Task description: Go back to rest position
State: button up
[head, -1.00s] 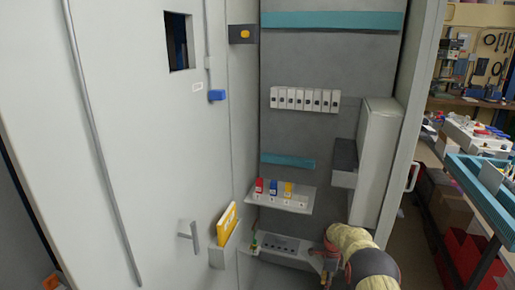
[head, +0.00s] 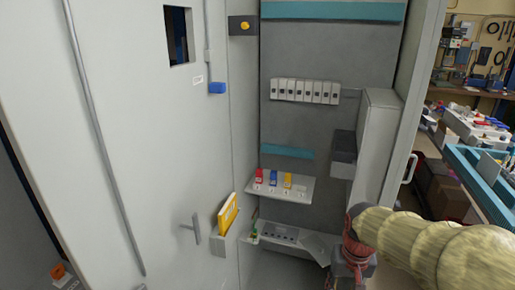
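My arm (head: 420,240) reaches in from the right edge, wrapped in a yellowish cover, in front of the cabinet's lower right side. Its wrist end (head: 355,240) is dark with red wound around it. The gripper's fingers are not clearly visible at the bottom of the picture, so I cannot tell whether they are open or shut. The upper shelf (head: 296,190) holds a red (head: 259,176), a blue (head: 273,178) and a yellow (head: 287,180) socket piece in a row. The lower shelf (head: 285,236) has several dark sockets and a small green piece (head: 254,232) at its left end.
The open cabinet door (head: 130,150) fills the left, with a handle (head: 194,230) and a yellow folder (head: 228,214) in a holder. A grey box (head: 375,145) stands on the cabinet's right side. A workbench (head: 490,175) with clutter stands beyond at right.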

jog(key=s+a+r+n+t+p, duration=0.1)
jog(key=s+r+t, duration=0.3)
jog(key=s+r, duration=0.8)
jog(key=shift+s+a+r+n+t+p, duration=0.3)
jog(key=shift+s+a+t+p, duration=0.1)
jog(key=shift+s+a, duration=0.65)
jog(key=shift+d+f, duration=0.1)
jog(key=shift+d, duration=0.05)
